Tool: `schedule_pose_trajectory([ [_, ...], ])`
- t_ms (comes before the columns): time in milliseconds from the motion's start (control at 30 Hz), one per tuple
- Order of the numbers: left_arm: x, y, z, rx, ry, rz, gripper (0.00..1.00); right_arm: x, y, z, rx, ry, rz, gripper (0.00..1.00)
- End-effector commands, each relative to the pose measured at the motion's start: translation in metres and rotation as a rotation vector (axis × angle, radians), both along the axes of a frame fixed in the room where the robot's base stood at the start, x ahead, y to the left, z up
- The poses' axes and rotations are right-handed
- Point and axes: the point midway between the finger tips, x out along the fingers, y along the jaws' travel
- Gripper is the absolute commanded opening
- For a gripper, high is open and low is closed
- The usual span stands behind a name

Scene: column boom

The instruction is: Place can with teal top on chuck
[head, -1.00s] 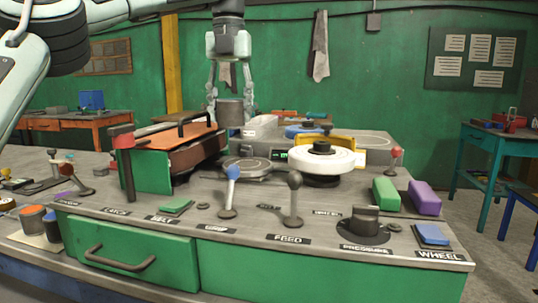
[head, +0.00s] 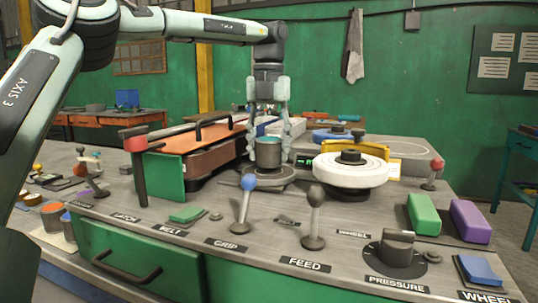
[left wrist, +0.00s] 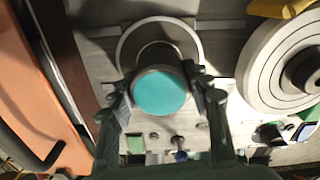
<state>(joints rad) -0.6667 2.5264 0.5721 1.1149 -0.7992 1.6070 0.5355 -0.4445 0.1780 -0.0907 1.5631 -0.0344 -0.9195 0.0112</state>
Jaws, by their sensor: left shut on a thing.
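The can with the teal top (head: 268,152) is upright, with a grey metal side. My left gripper (head: 268,137) is shut on it, one finger on each side, pointing down. In the left wrist view, the round teal top (left wrist: 162,92) faces the camera between the fingertips (left wrist: 160,98). The chuck (head: 268,178) is a flat grey disc on the bench, directly beneath the can. Its pale rim (left wrist: 127,45) shows around the can's base in the wrist view. I cannot tell whether the can touches it. My right gripper is not in view.
A white grinding wheel (head: 350,168) stands close right of the chuck. An orange-topped belt unit (head: 190,146) is close on its left. A blue-knobbed lever (head: 246,198) and a grey-knobbed lever (head: 315,215) stand in front. Green (head: 424,214) and purple (head: 470,221) blocks lie at the right.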

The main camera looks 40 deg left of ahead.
Motion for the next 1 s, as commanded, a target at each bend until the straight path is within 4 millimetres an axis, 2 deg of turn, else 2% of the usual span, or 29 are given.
schedule_pose_trajectory([
  [100,0.0,0.0,-0.013,0.0,0.0,0.0,0.13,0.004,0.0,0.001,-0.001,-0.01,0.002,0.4],
  [267,0.0,0.0,-0.014,0.001,-0.002,0.0,0.13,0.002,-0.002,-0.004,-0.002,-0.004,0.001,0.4],
  [300,0.0,0.0,-0.014,0.0,0.0,0.0,0.51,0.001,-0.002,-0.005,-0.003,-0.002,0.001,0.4],
  [467,0.0,0.0,-0.014,0.0,-0.001,0.0,0.69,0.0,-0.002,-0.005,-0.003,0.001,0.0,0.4],
  [800,0.0,0.0,-0.011,0.002,-0.001,0.001,0.69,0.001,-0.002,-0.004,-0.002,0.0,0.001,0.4],
  [933,0.001,0.0,0.003,0.002,-0.003,0.002,0.69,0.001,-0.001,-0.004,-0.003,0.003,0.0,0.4],
  [1000,0.001,0.0,0.017,0.002,-0.006,0.001,0.69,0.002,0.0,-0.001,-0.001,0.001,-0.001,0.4],
])
